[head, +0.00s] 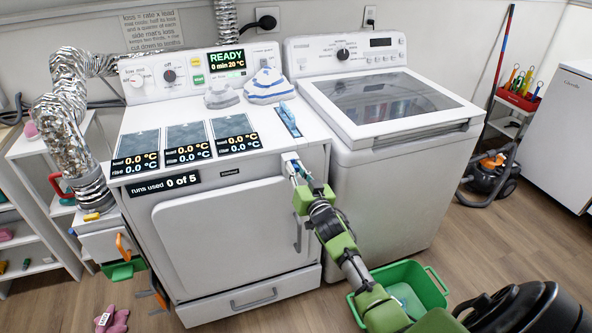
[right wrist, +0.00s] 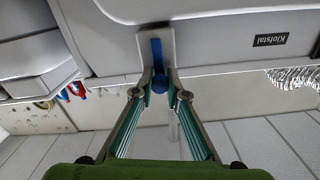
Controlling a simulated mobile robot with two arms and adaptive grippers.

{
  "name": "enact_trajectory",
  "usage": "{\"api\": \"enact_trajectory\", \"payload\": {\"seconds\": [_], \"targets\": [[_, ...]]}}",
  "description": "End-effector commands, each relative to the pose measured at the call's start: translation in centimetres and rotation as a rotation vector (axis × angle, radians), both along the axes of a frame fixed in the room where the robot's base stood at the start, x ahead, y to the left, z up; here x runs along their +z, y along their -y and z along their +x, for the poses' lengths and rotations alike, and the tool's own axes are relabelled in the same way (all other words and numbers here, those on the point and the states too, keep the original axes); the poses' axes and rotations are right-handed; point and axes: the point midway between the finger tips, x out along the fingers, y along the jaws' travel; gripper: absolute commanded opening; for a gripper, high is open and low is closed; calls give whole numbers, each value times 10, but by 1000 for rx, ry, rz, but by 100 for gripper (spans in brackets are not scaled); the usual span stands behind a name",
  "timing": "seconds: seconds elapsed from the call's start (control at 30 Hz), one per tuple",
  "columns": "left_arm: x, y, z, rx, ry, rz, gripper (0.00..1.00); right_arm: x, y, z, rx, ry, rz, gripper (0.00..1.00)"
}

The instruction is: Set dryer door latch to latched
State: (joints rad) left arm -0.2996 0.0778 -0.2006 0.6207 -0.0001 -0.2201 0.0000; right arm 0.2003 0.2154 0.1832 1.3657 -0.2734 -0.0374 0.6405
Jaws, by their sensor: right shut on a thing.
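The dryer (head: 225,225) stands left of centre with its front door (head: 220,235) closed against the body. The door latch is a blue lever (right wrist: 156,55) with a round blue end on a pale grey plate (right wrist: 168,42) in the right wrist view. In the head view, the latch plate (head: 289,158) is at the dryer's upper right front corner, and my gripper covers most of the lever. My right gripper (right wrist: 159,84) is shut on the lever's round end, one fingertip on each side. It also shows in the head view (head: 297,172). My left gripper is not in view.
A white washer (head: 385,170) stands close to the dryer's right. A green basket (head: 428,292) is on the floor beside my right arm. A shelf (head: 35,215) stands left.

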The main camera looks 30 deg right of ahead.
Motion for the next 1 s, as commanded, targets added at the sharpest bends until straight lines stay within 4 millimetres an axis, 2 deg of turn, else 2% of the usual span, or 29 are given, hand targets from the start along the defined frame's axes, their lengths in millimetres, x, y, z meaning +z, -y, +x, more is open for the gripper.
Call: {"api": "enact_trajectory", "payload": {"seconds": [0.3, 0.63, 0.67, 0.7, 0.73, 1.0], "targets": [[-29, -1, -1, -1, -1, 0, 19, -39, -1, 0, 0, 0, 2, 0], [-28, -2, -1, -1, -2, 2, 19, -42, -1, -1, 0, -6, 1, 0], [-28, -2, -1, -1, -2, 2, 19, -42, -1, -1, -1, -7, 2, 19], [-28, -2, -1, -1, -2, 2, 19, -43, -1, -1, -1, -7, 2, 29], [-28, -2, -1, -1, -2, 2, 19, -42, 0, -1, -1, -7, 2, 32], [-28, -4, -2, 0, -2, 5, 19, -40, 0, 0, -1, -2, 1, 32]]}}
